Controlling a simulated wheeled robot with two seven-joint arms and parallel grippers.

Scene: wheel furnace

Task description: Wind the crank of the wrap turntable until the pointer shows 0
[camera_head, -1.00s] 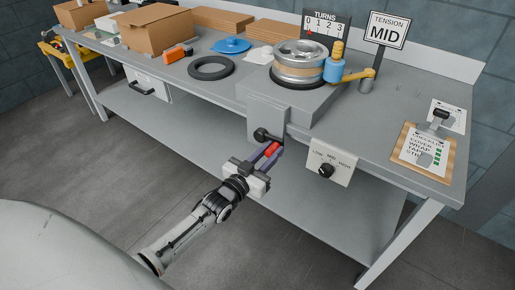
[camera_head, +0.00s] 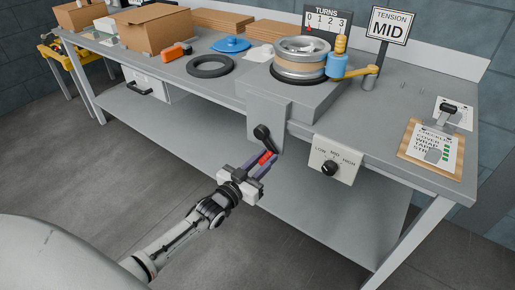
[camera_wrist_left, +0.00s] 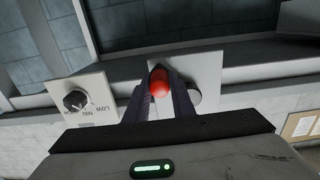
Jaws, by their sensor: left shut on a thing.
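The wrap turntable (camera_head: 290,90) stands on the bench with a silver wheel (camera_head: 301,58) on top. Its crank (camera_head: 262,134) is a black arm on the front plate, pointing down and slightly right, with a red handle (camera_head: 265,158). My left gripper (camera_head: 263,160) is shut on the red handle; in the left wrist view the handle (camera_wrist_left: 160,80) sits between the fingers (camera_wrist_left: 161,98). The TURNS board (camera_head: 328,20) reads 0 to 3, and its small red pointer (camera_head: 308,28) appears at or near 0. My right gripper is not in view.
A LOW-MID-HIGH knob panel (camera_head: 335,160) hangs on the bench front, right of the crank. A TENSION MID sign (camera_head: 389,24), black ring (camera_head: 211,66), cardboard box (camera_head: 152,37) and checklist board (camera_head: 432,150) are on the bench. Open floor lies in front.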

